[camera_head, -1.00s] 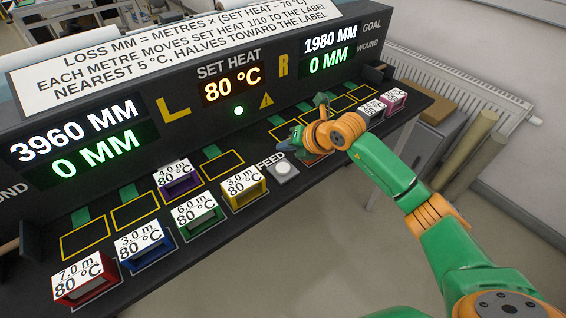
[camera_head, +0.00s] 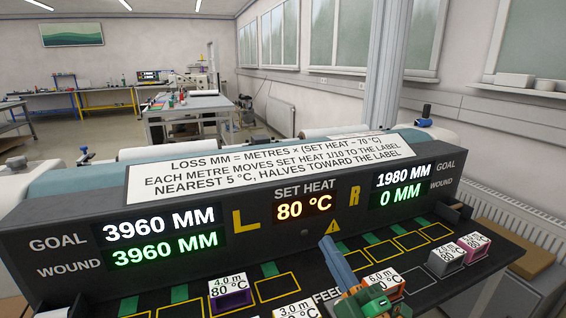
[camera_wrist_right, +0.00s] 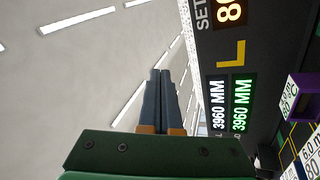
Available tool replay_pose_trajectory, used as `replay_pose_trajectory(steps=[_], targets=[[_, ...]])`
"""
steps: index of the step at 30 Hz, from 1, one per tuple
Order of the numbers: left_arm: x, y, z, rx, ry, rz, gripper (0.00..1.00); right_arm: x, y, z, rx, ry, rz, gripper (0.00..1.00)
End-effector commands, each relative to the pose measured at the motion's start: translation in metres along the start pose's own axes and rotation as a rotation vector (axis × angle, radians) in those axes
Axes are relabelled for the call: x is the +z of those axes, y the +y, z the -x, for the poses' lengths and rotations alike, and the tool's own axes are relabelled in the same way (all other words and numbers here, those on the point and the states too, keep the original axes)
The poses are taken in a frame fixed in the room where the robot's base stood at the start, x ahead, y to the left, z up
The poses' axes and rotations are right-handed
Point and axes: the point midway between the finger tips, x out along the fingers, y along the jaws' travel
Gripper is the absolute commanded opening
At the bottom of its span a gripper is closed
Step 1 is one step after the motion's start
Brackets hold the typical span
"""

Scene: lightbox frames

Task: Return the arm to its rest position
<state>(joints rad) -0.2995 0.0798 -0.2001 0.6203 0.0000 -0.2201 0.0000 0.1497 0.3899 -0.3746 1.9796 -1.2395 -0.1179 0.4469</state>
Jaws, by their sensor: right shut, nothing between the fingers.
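My right gripper (camera_head: 329,244) is shut with nothing between its blue-grey fingers. It points up at the front of the console, with the green and orange wrist below it at the bottom edge. In the right wrist view the closed fingers (camera_wrist_right: 160,78) point toward the ceiling, left of the console (camera_wrist_right: 215,60). My left gripper is not in view. The dark console (camera_head: 60,272) shows set heat 80 °C; left goal 3960 MM and wound 3960 MM; right goal 1980 MM and wound 0 MM.
On the console shelf stand a purple block (camera_head: 232,299), an orange-red block (camera_head: 384,281), a grey block (camera_head: 446,261) and a pink block (camera_head: 473,247). A white 3.0 m label (camera_head: 297,311) is cut off below. The FEED button is hidden. A radiator (camera_head: 520,232) stands right.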

Motion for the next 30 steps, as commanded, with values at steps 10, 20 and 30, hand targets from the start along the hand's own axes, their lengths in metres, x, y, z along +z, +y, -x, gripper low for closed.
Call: replay_pose_trajectory(steps=[10,20,30], targets=[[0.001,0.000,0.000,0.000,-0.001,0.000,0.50,0.115,-0.111,0.216,-0.258,-1.198,-0.731,0.00],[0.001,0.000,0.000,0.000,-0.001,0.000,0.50,0.032,-0.168,0.349,-0.783,-1.592,-0.976,0.00],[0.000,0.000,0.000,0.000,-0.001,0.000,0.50,0.076,-0.278,0.397,-0.831,-1.643,-0.949,0.00]])
